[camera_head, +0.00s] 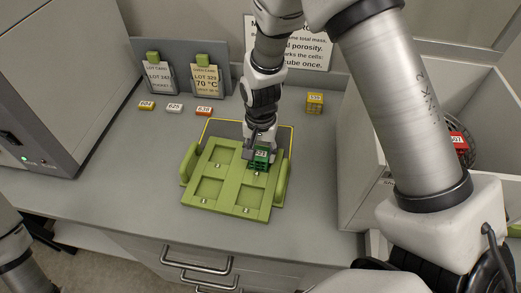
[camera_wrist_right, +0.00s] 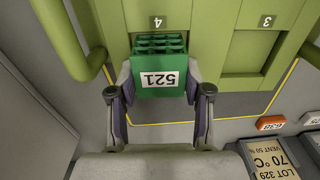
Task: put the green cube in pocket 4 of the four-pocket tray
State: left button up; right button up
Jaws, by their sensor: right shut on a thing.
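The right gripper (camera_head: 257,148) reaches down from above in the head view. The green four-pocket tray (camera_head: 233,207) lies on the bench. The cube is at its far right pocket, beside the tag 4 (camera_wrist_right: 158,22); I cannot tell whether it rests in the pocket or hangs just above. The other pockets look empty. My left gripper is out of view.
Yellow (camera_head: 314,102), red (camera_head: 204,110), white (camera_head: 174,107) and small yellow (camera_head: 146,105) labelled pieces stand behind the tray. Two card holders (camera_head: 208,78) stand at the back. A grey cabinet (camera_head: 60,90) is at left; a white bin (camera_head: 355,160) at right. The bench's left front is clear.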

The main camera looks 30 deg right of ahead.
aim_at(261, 152)
jog(key=o, duration=1.2)
jog(key=shift+c, duration=0.2)
jog(key=o, duration=0.4)
notch_tip(261, 152, up, 5)
jog(key=p, duration=0.5)
jog(key=shift+r, duration=0.1)
